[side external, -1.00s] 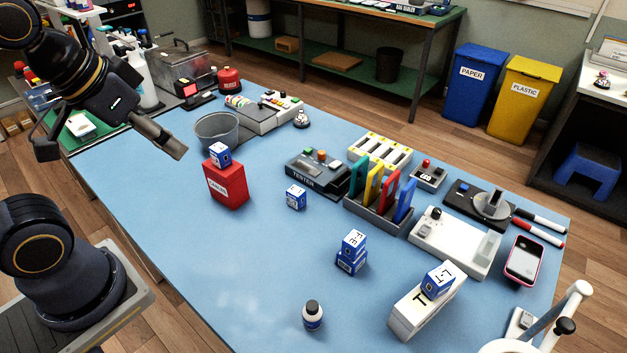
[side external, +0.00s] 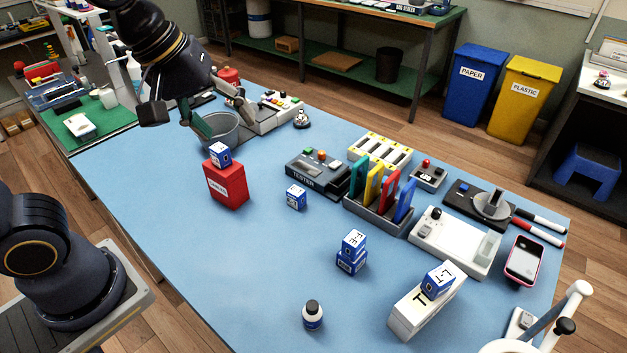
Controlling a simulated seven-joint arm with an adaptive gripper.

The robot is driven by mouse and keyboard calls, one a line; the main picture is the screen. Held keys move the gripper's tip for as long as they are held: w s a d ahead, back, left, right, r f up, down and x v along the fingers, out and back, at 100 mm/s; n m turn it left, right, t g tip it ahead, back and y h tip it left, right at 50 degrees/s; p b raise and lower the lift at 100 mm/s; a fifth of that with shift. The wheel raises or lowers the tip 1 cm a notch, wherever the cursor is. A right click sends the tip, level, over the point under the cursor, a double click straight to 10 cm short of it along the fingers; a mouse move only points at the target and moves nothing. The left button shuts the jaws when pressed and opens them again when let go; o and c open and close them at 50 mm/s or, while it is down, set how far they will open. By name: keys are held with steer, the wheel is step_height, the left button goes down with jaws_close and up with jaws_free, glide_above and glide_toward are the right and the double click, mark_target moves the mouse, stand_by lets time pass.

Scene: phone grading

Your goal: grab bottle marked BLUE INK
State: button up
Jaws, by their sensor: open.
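A small bottle (side external: 313,315) with a dark cap and a dark blue and white label stands upright near the front edge of the blue table (side external: 240,270). Its label is too small to read. It is the only such bottle standing on the open blue surface. My gripper (side external: 226,128) is open and empty at the upper left, above and around the grey bin (side external: 217,130). It is far from the bottle, with a red box and other items lying between them. Whether its fingers touch the bin I cannot tell.
A red box (side external: 227,186) carries a small blue box. Stacked blue boxes (side external: 352,253) and a white block marked T (side external: 422,305) with a blue box stand right of the bottle. A tester (side external: 318,172) and card rack (side external: 378,213) are farther back. The table left of the bottle is clear.

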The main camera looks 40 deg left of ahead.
steer(key=w+d+f+n+g, duration=0.1)
steer(key=w+d+f+g, duration=0.15)
steer(key=d+f, duration=0.4)
steer(key=m+g+y, duration=0.1)
steer(key=m+g, duration=0.1)
steer(key=m, duration=0.1)
glide_above(312, 305)
step_height(312, 305, down, 11)
steer(key=f, duration=1)
steer(key=shift+w+d, duration=0.2)
steer(key=shift+w, duration=0.15)
steer(key=shift+n, duration=0.3)
steer(key=f, duration=0.5)
steer(key=shift+s+a, duration=0.25)
steer(key=shift+s, duration=0.1)
steer(key=shift+f, duration=0.45)
steer(key=c, duration=1.2)
steer(key=shift+r, duration=0.1)
